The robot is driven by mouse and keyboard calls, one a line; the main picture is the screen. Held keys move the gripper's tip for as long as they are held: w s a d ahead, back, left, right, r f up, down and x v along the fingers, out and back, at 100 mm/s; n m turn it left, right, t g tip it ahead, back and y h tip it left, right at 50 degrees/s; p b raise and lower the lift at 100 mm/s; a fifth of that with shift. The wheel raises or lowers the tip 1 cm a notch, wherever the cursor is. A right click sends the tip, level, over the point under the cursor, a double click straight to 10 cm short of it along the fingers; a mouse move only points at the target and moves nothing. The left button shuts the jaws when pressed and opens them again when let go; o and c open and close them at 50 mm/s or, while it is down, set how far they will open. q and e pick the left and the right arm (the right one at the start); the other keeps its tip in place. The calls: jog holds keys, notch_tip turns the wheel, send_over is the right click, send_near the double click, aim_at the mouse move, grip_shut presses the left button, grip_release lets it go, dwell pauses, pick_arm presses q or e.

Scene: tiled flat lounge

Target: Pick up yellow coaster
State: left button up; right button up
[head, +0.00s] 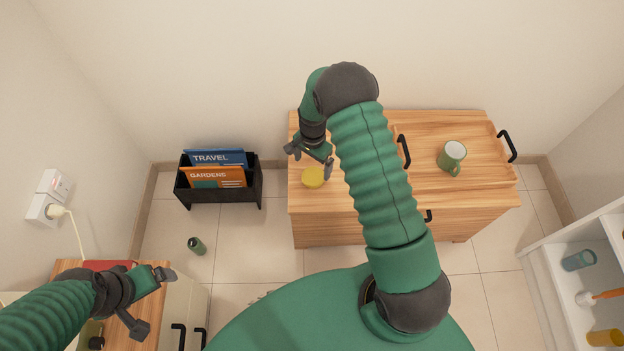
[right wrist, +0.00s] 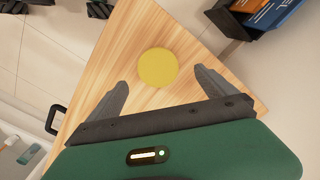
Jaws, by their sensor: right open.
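The yellow coaster (head: 313,177) is a flat round disc lying on the left end of the wooden cabinet top (head: 435,190). In the right wrist view the coaster (right wrist: 158,67) lies ahead of my fingers, roughly midway between their lines. My right gripper (head: 309,162) is open and empty, just behind and above the coaster in the head view; its fingers (right wrist: 162,88) are spread apart and do not appear to touch the coaster. My left gripper (head: 152,298) is at the lower left, over another wooden cabinet, with its fingers spread and nothing seen between them.
A green mug (head: 452,156) stands at the right of the cabinet top, near black handles (head: 508,146). A black rack (head: 218,196) with books stands on the floor to the left. A small green bottle or can (head: 196,245) is on the tiles. White shelves (head: 550,290) are at right.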

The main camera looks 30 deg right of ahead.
aim_at(314, 175)
jog(key=shift+s+d+f+b, duration=0.15)
jog(key=shift+d+f, duration=0.2)
jog(key=shift+f, duration=0.2)
jog(key=shift+d+f+b, duration=0.15)
jog(key=shift+d+f, duration=0.15)
jog(key=shift+f, duration=0.25)
jog(key=f, duration=0.2)
jog(key=a+f+b, duration=0.1)
jog(key=shift+a+f, duration=0.15)
jog(key=shift+f, duration=0.2)
jog(key=shift+a+r, duration=0.15)
jog(key=shift+a, duration=0.05)
jog(key=shift+d, duration=0.4)
jog(key=c, duration=0.6)
jog(key=shift+f, duration=0.2)
jog(key=shift+c, duration=1.2)
jog(key=shift+a+r, duration=0.1)
jog(key=c, duration=0.5)
jog(key=shift+a, duration=0.1)
jog(key=shift+c, duration=0.5)
pick_arm(q)
jog(key=shift+s+d+f, duration=0.1)
jog(key=shift+d+f, duration=0.3)
jog(key=shift+f, duration=0.45)
pick_arm(e)
jog(key=shift+r, duration=0.15)
